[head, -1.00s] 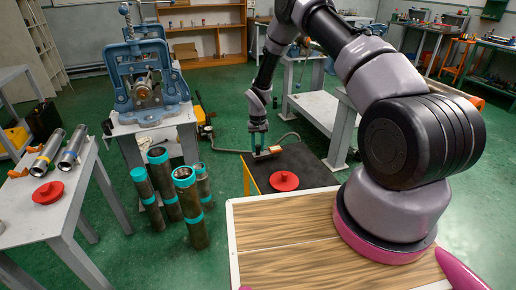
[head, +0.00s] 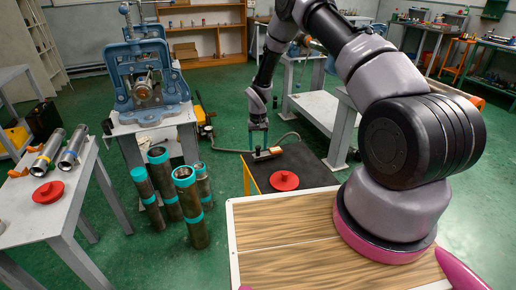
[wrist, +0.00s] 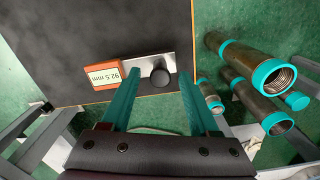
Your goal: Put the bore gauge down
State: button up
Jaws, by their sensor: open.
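The bore gauge (wrist: 136,68) lies on the dark table top (wrist: 90,30) near its edge in the wrist view. It has a grey metal bar, a black round knob (wrist: 160,77) and an orange display box (wrist: 100,75) reading 92.5 mm. My gripper (wrist: 160,80) is open, its two teal fingers spread on either side of the knob and apart from it. In the head view the gauge (head: 266,153) sits at the table's far left corner, with my gripper (head: 259,143) just over it.
A red flanged disc (head: 284,181) lies on the same table. Several teal-banded pipes (head: 188,205) stand on the floor to the left. A blue pipe vise (head: 143,80) is behind them. A side table (head: 25,215) holds two metal cylinders and another red disc.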

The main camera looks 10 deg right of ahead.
jog(key=s+d+r+t, duration=0.1)
jog(key=d+r, duration=0.1)
jog(key=r, duration=1.1)
jog(key=s+d+r, duration=0.1)
jog(key=r, duration=1.2)
jog(key=s+d+r+m+t, duration=0.1)
jog(key=s+d+r, duration=0.1)
jog(key=s+r, duration=0.35)
jog(key=s+d+r+m+t, duration=0.1)
jog(key=s+d+r, duration=0.1)
jog(key=r, duration=0.7)
jog(key=s+d+r+t, duration=0.1)
jog(key=s+r, duration=0.3)
jog(key=s, duration=0.4)
jog(key=s+d+r+m+t+y, duration=0.1)
jog(key=s+r, duration=0.3)
jog(key=s, duration=0.4)
jog(key=s+d+r+t+y, duration=0.1)
jog(key=s+r+t, duration=0.1)
jog(key=s+r, duration=0.3)
jog(key=s, duration=0.4)
